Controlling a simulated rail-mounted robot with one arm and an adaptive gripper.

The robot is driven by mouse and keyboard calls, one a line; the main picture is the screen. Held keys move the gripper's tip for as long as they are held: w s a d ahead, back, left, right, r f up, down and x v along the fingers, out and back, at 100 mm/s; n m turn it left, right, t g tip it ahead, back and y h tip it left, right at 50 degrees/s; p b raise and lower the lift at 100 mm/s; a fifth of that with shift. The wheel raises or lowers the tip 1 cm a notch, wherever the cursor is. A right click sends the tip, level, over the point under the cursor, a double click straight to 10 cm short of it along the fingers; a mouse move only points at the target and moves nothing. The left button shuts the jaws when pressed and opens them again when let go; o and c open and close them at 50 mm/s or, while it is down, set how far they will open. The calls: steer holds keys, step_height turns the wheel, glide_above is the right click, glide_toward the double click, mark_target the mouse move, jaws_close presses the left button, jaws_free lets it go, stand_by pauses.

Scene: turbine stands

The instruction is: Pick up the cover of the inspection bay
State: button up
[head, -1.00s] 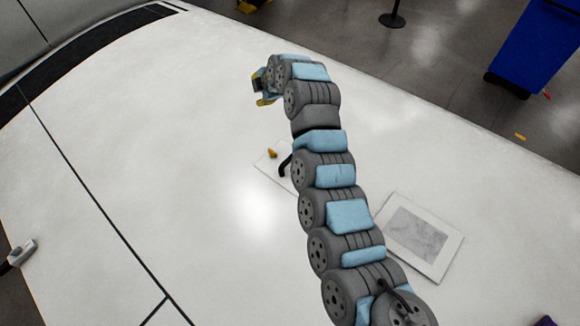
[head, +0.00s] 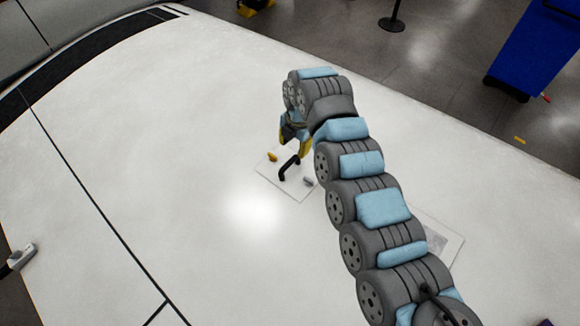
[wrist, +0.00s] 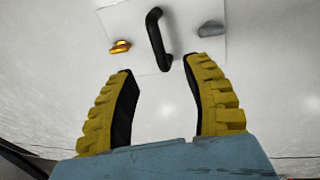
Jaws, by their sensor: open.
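The cover (head: 300,192) is a flat white square plate on the large white curved surface. It has a black arched handle (head: 288,168) in its middle, a yellow latch (head: 272,156) on one side and a grey latch (head: 308,182) on the other. In the wrist view the cover (wrist: 184,44) is ahead of the fingertips, with its black handle (wrist: 158,38) between the yellow latch (wrist: 120,47) and the grey latch (wrist: 211,29). My gripper (wrist: 158,68) is open and empty, its yellow fingers apart. The handle is just beyond them; I cannot tell the exact gap.
A framed grey panel (head: 440,243) lies to the right, partly hidden by my arm. A grey-white device (head: 22,256) sits at the left edge. A blue bin (head: 540,45) stands on the floor beyond. The surface left of the cover is clear.

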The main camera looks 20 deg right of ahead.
mark_target(290, 161)
steer(key=f, duration=0.3)
steer(key=f+p, duration=0.1)
steer(key=f, duration=0.1)
steer(key=shift+w+a, duration=0.15)
steer(key=shift+w, duration=0.1)
steer(key=shift+w+a+f+p, duration=0.15)
steer(key=shift+f+p, duration=0.1)
steer(key=shift+f, duration=0.35)
steer(key=shift+w+a+f+p, duration=0.1)
steer(key=shift+w+f+p, duration=0.1)
steer(key=shift+f, duration=0.4)
steer(key=shift+w+d+f, duration=0.1)
steer(key=shift+f, duration=1.35)
steer(key=shift+c, duration=0.3)
jaws_close()
